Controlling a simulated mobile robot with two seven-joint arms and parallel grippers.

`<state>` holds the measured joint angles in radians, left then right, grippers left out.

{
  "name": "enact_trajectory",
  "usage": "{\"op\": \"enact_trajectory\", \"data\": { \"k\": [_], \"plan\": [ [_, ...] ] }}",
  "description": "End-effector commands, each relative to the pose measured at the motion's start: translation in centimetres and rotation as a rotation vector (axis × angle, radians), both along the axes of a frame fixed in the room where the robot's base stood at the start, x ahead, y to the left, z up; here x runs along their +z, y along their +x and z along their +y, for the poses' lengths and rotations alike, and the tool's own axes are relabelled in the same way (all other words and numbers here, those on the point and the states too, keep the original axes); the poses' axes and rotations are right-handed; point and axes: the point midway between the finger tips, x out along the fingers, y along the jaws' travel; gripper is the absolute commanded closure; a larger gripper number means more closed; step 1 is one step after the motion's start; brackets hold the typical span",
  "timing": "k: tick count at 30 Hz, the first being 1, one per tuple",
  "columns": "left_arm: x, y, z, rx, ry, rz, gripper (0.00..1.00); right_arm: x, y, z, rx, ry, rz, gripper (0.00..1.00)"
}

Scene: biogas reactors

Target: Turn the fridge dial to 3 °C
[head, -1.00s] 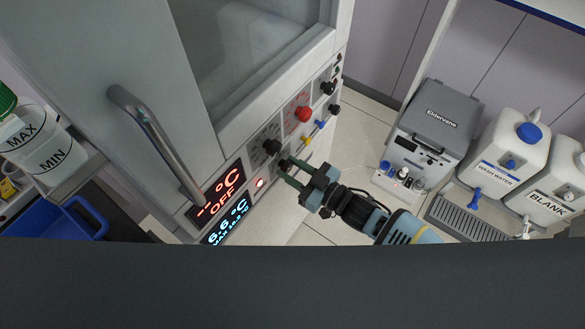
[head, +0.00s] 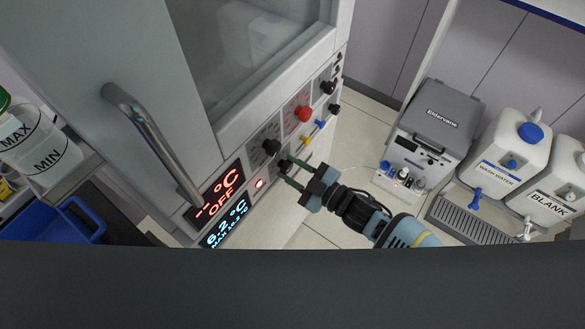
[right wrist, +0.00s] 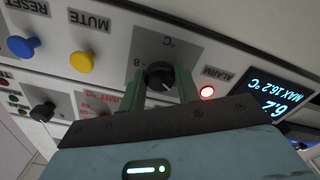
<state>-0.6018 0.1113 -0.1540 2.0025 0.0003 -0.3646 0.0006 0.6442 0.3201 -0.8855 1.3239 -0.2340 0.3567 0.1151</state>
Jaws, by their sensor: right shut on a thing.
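The fridge dial, a small black knob (right wrist: 158,74), sits on a grey scale plate marked °C on the white control panel (right wrist: 205,45). My right gripper (right wrist: 160,90) is shut on it, with one green finger on each side. In the head view the right gripper (head: 285,170) reaches the panel from the right, and its fingers partly hide the dial. The blue display (head: 226,224) reads 6.2 °C; it also shows upside down in the right wrist view (right wrist: 282,98). My left gripper is not in view.
A lit red alarm lamp (right wrist: 207,92), a yellow button (right wrist: 82,62) and a blue button (right wrist: 22,46) flank the dial. A metal door handle (head: 150,140) stands out at left.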

Motion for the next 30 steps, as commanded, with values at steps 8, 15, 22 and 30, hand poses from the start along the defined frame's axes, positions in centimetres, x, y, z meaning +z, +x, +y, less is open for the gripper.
{"op": "enact_trajectory", "data": {
  "k": [8,15,22,30],
  "plan": [
    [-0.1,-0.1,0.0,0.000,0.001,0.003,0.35,-0.1,0.0,0.0,0.000,-0.001,0.001,0.91],
    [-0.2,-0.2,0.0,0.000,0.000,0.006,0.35,0.0,0.0,0.0,0.000,-0.001,0.001,0.46],
    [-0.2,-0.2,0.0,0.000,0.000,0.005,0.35,0.0,0.0,-0.1,-0.001,-0.001,0.001,0.46],
    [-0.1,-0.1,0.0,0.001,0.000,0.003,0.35,-0.1,-1.8,-2.4,0.000,-0.003,0.002,0.46]
  ]
}}
